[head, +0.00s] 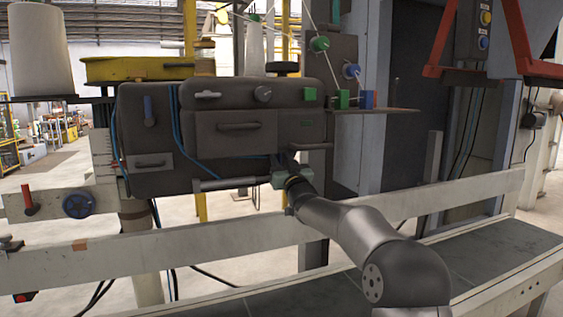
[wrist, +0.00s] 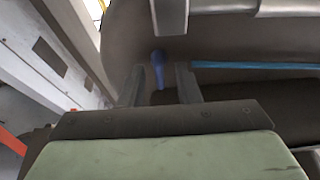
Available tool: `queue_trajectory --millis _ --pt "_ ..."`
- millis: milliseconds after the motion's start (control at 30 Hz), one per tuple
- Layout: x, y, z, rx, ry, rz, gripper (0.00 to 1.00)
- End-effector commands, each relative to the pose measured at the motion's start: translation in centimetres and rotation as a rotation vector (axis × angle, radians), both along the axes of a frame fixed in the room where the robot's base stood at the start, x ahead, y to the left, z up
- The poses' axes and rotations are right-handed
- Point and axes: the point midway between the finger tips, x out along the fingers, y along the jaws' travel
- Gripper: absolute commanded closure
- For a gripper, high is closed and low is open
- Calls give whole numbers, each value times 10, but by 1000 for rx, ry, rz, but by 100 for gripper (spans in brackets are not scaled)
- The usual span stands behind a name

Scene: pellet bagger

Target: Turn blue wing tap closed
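A small blue part (wrist: 158,68), which looks like the wing tap, shows in the wrist view at the dark machine body, seen between my fingertips. My gripper (wrist: 160,72) is open, with one finger on each side of this part in the picture. I cannot tell whether the fingers touch it or how far it is turned. In the head view my gripper (head: 285,163) is at the lower right underside of the machine (head: 240,110), and the blue part is hidden there.
A grey bar handle (head: 225,183) runs along the machine's lower edge, left of my gripper. A blue handwheel (head: 78,204) and red lever (head: 28,200) sit at far left. A small shelf (head: 375,110) juts out right. A pale rail (head: 150,250) crosses below.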

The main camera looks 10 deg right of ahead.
Motion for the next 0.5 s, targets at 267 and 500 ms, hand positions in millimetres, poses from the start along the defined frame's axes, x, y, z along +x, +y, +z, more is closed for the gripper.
queue_trajectory --millis 267,500 --pt "0 0 0 0 0 0 100" --pt "0 0 0 23 6 0 100"
